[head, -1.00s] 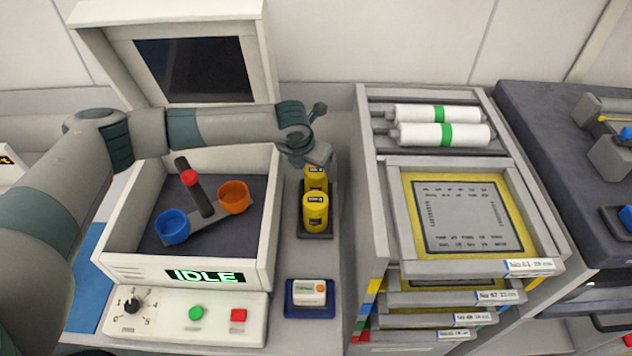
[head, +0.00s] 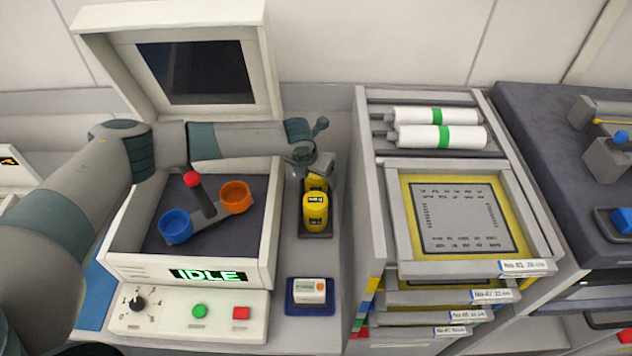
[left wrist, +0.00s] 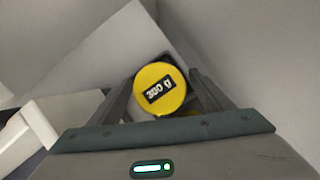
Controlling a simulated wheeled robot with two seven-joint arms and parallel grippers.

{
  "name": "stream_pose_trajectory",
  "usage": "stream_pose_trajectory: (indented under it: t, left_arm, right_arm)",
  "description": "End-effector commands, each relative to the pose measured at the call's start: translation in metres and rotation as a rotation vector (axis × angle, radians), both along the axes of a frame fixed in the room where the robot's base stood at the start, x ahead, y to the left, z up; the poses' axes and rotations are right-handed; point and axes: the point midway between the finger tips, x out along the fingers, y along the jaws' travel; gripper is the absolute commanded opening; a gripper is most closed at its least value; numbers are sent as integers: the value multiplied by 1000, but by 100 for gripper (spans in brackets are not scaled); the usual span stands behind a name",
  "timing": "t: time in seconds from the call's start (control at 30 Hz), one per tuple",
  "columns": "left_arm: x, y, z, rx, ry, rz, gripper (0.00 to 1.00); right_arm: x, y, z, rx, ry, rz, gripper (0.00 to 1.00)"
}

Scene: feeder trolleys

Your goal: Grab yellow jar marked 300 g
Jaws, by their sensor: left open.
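Two yellow jars stand one behind the other in a narrow dark tray (head: 318,236). The front jar (head: 315,212) is in full view; its label is too small to read in the head view. The rear jar (head: 316,184) is partly hidden by my left gripper (head: 318,168), which is over it. In the left wrist view a round yellow lid marked "300 g" (left wrist: 160,90) lies between the two spread fingers. My left gripper is open, and I cannot tell how far the fingertips reach down beside the jar. My right gripper is not in view.
Left of the tray stands a white machine (head: 275,225) with a raised lid, blue and orange cups and an "IDLE" display. A grey rack (head: 372,200) with rolls and framed screens rises close on the right. A blue tray (head: 290,305) with a small white box sits in front.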

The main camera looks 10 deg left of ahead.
Motion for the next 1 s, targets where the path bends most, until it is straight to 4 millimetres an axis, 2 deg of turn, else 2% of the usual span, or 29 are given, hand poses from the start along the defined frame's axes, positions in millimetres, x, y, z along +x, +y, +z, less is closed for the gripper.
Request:
stream_pose_trajectory:
  t: [0.2,0.43,0.77,1.0]
  left_arm:
    - [0,0,0,0,0,0,73]
    - [0,0,0,0,0,0,18]
    - [1,0,4,-1,-2,0,18]
    - [1,0,26,-2,-5,-1,18]
  right_arm:
    - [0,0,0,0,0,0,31]
    - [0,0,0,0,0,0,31]
    - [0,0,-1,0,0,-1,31]
    - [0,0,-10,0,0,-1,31]
